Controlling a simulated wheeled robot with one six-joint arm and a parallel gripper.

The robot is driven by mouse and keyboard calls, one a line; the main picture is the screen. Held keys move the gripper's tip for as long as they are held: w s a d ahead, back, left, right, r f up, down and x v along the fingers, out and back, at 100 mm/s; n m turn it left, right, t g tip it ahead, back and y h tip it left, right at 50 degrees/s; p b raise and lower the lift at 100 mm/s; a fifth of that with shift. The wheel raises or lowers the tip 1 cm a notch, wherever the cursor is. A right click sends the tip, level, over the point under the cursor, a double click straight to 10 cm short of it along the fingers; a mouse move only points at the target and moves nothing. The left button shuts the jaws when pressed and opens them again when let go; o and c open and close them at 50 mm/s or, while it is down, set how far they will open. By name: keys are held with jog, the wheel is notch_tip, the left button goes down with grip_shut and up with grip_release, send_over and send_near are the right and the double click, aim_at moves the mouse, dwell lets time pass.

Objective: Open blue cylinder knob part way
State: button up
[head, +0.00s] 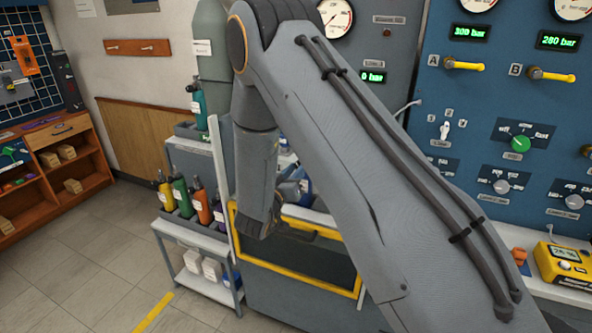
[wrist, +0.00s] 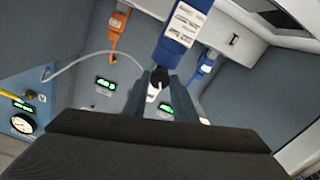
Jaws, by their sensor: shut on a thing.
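The blue cylinder (wrist: 183,30) with white labels appears upside down at the top of the wrist view. Its dark knob (wrist: 159,78) is at its end, between the two fingers of my gripper (wrist: 163,88). My gripper is shut on the knob; the fingers partly hide it. In the head view a small part of a blue cylinder (head: 305,187) shows behind my arm, and my arm covers most of that spot.
An orange fitting (wrist: 116,30) and a blue fitting (wrist: 205,67) hang nearby, with a pale hose (wrist: 85,56) running close to my fingers. A yellow-framed panel (head: 290,272) stands below my arm. A cart (head: 195,232) with several coloured bottles stands left.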

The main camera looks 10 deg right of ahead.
jog(key=shift+n, duration=0.5)
jog(key=o, duration=1)
jog(key=shift+o, duration=0.2)
jog(key=shift+a, duration=0.1)
jog(key=b+v, duration=0.2)
jog(key=v, duration=0.5)
jog(key=shift+s, duration=0.3)
jog(key=shift+a, duration=0.15)
